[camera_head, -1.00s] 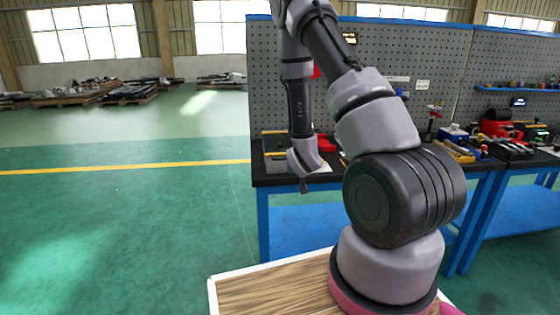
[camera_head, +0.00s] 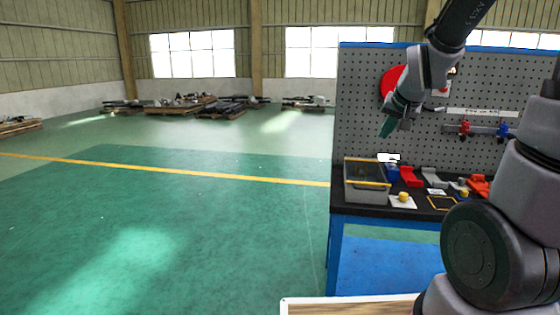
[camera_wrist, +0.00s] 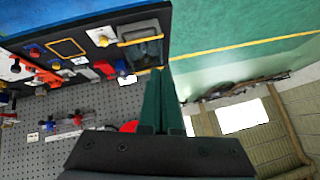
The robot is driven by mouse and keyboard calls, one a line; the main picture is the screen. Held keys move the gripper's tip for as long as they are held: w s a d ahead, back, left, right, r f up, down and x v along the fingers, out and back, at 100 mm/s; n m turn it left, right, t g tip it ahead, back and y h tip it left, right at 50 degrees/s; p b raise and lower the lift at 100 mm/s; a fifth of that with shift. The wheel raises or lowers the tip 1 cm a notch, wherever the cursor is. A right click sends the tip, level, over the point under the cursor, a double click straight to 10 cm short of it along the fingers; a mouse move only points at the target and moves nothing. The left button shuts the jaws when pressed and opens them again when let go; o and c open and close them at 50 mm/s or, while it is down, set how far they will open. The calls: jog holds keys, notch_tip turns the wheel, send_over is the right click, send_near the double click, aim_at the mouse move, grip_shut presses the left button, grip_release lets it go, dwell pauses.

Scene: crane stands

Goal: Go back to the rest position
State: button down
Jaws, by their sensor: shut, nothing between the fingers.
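My gripper (camera_head: 388,125) is raised in front of the pegboard, above the left end of the workbench (camera_head: 338,214). In the wrist view its two dark green fingers (camera_wrist: 162,104) lie side by side, shut and empty. In the head view the fingers point down and left, well above the bench top and touching nothing.
A grey bin (camera_head: 366,196) with a yellow edge stands on the bench's left end. A yellow knob (camera_head: 403,196) on a white plate, red parts (camera_head: 411,177) and a yellow frame (camera_head: 442,203) lie to its right. The pegboard (camera_head: 362,125) rises behind. The green floor at left is clear.

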jog(key=s+a+r, duration=0.1)
jog(key=s+r, duration=0.2)
jog(key=s, duration=0.3)
jog(key=s+a+r+y, duration=0.1)
jog(key=s+r, duration=0.2)
jog(key=s, duration=0.3)
jog(key=s+a+r+g, duration=0.1)
jog(key=s+r, duration=0.3)
jog(key=s, duration=0.3)
jog(key=shift+a+n+y, duration=0.3)
jog(key=shift+a+y, duration=0.1)
